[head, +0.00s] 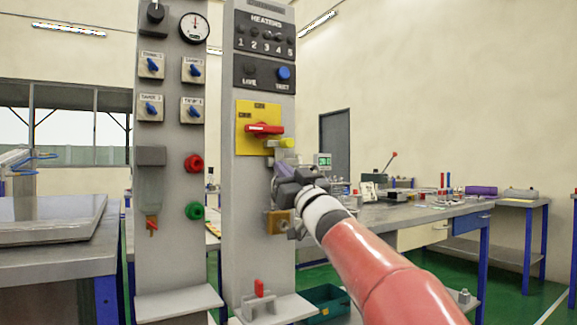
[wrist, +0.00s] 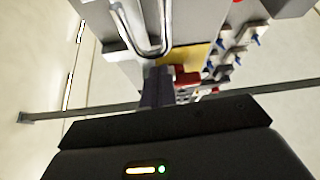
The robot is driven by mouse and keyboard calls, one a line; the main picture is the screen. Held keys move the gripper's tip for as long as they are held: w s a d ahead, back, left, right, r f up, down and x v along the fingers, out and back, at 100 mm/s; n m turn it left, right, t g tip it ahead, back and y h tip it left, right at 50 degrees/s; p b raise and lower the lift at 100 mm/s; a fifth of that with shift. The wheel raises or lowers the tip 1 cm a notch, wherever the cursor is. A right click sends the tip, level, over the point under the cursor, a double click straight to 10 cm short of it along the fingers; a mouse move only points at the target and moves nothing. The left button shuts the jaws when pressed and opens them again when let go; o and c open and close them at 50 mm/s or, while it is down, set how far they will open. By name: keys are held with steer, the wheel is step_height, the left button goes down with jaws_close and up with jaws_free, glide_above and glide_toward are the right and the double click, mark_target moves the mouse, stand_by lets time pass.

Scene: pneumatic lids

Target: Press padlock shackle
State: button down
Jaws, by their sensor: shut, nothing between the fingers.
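The brass padlock body (head: 281,221) hangs low on the front of the right grey column, just below my gripper. Its shackle is hidden in the head view. In the wrist view the shackle (wrist: 145,50) is a steel U-shaped loop at the top, its bend towards my fingers; the brass body is out of that frame. My gripper (head: 279,170) is shut and empty, above the padlock at the column's right side. Its dark fingertips (wrist: 157,70) show right by the bend of the loop; I cannot tell whether they touch it.
A yellow plate with a red rotary handle (head: 264,129) is above my gripper, with a yellow-green piece (head: 287,142) beside it. The left grey column (head: 169,120) carries switches, a gauge and knobs. A workbench (head: 400,215) stands to the right behind my arm.

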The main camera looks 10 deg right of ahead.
steer(key=shift+w+f, duration=0.1)
steer(key=shift+f, duration=0.45)
